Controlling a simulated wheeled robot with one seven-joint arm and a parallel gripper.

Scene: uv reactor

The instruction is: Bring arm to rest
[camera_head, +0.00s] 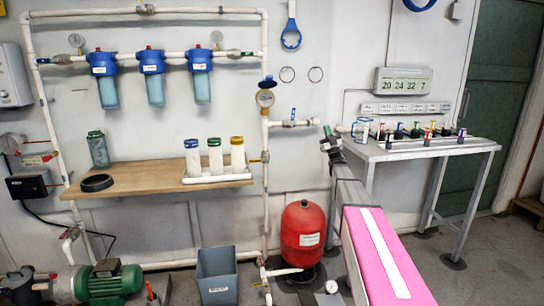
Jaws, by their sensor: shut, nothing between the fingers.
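My arm reaches up from the bottom right, with its pink and white link nearest the camera and a grey link beyond it. My gripper (329,134) is at the far end of the arm, small and dark in the picture. It is shut and holds nothing. It appears in front of the wall, just left of the grey side table (410,150). The arm hides part of the floor and of the wall behind it.
A wooden shelf (130,180) at left bears a dark ring (97,183), a jar (98,149) and a white rack (217,178) with three filter cartridges. A red tank (303,232) and grey bin (217,275) stand left of my arm. Several small coloured-top items stand on the side table.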

